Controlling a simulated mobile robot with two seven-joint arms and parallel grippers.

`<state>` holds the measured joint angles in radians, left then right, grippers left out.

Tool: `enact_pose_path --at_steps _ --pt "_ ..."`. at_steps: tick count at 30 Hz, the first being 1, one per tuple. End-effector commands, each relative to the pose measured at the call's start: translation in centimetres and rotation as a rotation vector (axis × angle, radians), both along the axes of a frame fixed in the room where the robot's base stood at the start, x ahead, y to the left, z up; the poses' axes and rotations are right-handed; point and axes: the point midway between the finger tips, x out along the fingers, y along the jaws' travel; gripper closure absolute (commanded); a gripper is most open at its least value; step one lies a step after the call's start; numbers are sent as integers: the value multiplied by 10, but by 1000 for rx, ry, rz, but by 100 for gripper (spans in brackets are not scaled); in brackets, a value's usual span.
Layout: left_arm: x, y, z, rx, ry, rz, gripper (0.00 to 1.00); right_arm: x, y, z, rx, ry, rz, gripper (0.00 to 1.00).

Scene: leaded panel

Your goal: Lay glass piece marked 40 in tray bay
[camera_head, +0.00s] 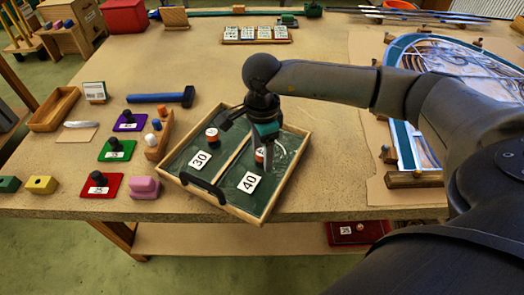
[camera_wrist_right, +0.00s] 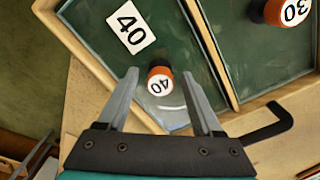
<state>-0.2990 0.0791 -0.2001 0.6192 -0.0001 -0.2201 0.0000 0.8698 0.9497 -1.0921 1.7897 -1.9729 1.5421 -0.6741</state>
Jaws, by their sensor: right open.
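The wooden tray (camera_head: 262,221) has a green floor and two bays, labelled 30 (camera_head: 199,160) and 40 (camera_head: 249,182). The glass piece marked 40, with an orange and black knob (camera_head: 259,155), is in the bay labelled 40. In the right wrist view, its knob (camera_wrist_right: 160,82) shows the number, and a pale curved glass edge shows beside it; the clear glass outline is hard to make out. My right gripper (camera_head: 249,146) is open, its fingers on either side of the knob and apart from it. My left gripper is not in view.
A knob marked 30 (camera_head: 212,134) stands in the other bay. A black handle (camera_head: 203,188) is on the tray's front side. A blue hammer (camera_head: 161,97) and several coloured pads lie left. The leaded panel (camera_head: 455,65) lies right, under my right arm. Bare table lies behind the tray.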

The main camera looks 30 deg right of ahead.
Motion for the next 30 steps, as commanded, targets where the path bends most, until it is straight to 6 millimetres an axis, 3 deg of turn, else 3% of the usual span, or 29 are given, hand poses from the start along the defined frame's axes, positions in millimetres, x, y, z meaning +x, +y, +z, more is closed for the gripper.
enact_pose_path --at_steps 5,18,24,30 --pt "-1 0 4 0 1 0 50 2 0 19 1 -5 0 33" --pt "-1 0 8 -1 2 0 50 1 0 107 0 -4 0 33" --pt "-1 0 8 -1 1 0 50 0 0 122 0 -1 0 33" --pt "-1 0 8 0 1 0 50 0 0 123 0 0 0 33"
